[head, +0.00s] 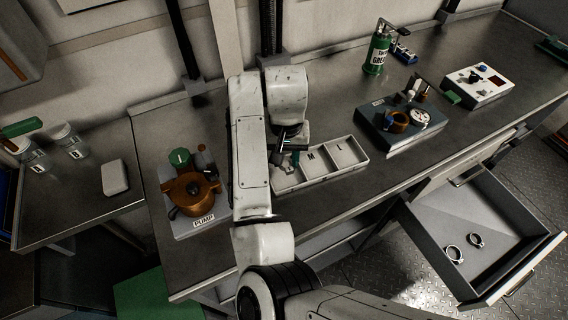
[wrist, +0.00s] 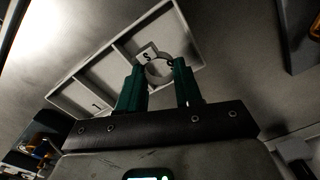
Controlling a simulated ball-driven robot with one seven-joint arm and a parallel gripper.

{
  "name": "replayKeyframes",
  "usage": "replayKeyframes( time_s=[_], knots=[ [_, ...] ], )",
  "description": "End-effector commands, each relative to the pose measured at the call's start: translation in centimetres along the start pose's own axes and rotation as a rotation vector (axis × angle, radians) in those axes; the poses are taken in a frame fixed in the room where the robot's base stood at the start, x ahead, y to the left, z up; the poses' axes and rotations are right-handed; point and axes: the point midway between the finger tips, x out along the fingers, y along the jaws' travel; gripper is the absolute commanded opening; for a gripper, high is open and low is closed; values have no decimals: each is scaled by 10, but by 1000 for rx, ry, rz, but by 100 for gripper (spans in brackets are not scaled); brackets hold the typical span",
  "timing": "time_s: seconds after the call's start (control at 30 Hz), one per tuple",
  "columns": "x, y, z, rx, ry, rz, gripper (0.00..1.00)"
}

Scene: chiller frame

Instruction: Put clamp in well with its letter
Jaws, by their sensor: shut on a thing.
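My gripper (wrist: 160,85) has green fingers and is shut on a pale ring clamp (wrist: 158,72), which shows between the fingertips in the wrist view. An S shows at the clamp's upper right, and another S on a white label beside its upper left. The clamp is over the light grey tray with wells (wrist: 72,86); I cannot tell whether it touches it. In the head view the tray (head: 318,176) lies on the bench with M and L labels showing. My gripper (head: 287,160) is over its left end, hiding that well's label and the clamp.
Two more ring clamps (head: 465,247) lie in the open drawer (head: 500,215) at lower right. A copper pump (head: 192,192) stands left of my arm. A dark block with parts (head: 400,128), a green grease can (head: 378,50) and a white control box (head: 478,85) stand to the right.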

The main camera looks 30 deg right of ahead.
Motion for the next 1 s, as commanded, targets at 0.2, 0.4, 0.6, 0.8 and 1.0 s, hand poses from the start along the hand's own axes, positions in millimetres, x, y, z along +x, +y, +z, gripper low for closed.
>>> replayKeyframes(
  time_s=[0.2,0.4,0.6,0.8,1.0],
  knots=[
    [15,-5,-6,0,-3,1,6],
    [37,-5,-6,-1,-1,0,6],
    [40,-5,-6,0,1,-1,6],
    [43,-4,-6,-1,0,0,6],
    [42,-5,-6,0,1,-1,45]
  ],
)
